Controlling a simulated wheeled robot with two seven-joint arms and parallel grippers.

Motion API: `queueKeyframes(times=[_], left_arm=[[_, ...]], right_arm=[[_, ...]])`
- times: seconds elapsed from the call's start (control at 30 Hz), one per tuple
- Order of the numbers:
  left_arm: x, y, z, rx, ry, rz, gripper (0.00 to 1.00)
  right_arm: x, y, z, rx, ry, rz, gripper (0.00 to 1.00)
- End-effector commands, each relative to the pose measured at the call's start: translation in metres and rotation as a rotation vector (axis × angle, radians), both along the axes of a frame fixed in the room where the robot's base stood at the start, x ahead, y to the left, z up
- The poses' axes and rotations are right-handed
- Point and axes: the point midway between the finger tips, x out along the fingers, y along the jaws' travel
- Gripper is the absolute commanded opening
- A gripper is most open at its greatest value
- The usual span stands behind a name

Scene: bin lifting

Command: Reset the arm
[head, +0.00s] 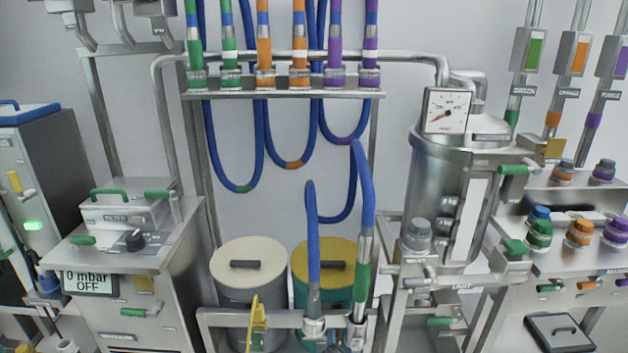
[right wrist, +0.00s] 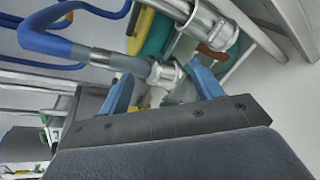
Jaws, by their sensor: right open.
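My right gripper (right wrist: 163,88) shows in the right wrist view, with two blue fingertips on a dark grey bar. The fingers are spread apart and hold nothing. A metal hose coupling (right wrist: 166,72) on a blue hose (right wrist: 62,46) lies just past the gap between the fingertips; I cannot tell how near it is. In the head view two blue hoses (head: 313,235) end in metal couplings at a low rail in the bottom middle. I cannot make out my right gripper clearly in the head view. My left gripper is not in view.
Two lidded bins, one cream (head: 248,262) and one yellow-lidded (head: 326,262), stand behind the low metal rail (head: 240,318). A steel tank with a gauge (head: 446,111) stands right of centre. A filter cabinet (head: 125,250) is at left, a valve console (head: 560,250) at right.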

Motion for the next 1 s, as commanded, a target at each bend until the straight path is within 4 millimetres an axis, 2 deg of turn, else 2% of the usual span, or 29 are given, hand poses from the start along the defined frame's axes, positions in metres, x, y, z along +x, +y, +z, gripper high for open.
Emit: queueKeyframes(times=[0.03,0.2,0.27,0.4,0.57,0.7,0.83,0.9,1.0], left_arm=[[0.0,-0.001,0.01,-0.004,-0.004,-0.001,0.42],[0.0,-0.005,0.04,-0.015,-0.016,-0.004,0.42],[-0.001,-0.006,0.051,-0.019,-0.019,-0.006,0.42],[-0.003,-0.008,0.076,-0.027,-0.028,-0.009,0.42],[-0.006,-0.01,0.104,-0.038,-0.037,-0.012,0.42],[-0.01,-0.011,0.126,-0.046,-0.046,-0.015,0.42],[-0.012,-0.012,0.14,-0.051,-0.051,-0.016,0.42],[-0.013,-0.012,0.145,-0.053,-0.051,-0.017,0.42],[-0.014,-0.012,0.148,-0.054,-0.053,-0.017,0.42]], right_arm=[[-0.021,-0.008,-0.006,0.122,0.057,-0.066,0.65],[-0.088,-0.033,-0.024,0.526,0.243,-0.321,0.65],[-0.113,-0.04,-0.03,0.66,0.306,-0.418,0.65],[-0.177,-0.052,-0.039,0.943,0.449,-0.658,0.65],[-0.254,-0.061,-0.038,1.222,0.601,-0.957,0.65],[-0.315,-0.064,-0.029,1.397,0.711,-1.213,0.65],[-0.355,-0.065,-0.019,1.49,0.775,-1.391,0.65],[-0.369,-0.065,-0.015,1.518,0.795,-1.454,0.65],[-0.379,-0.065,-0.012,1.536,0.811,-1.501,0.65]])
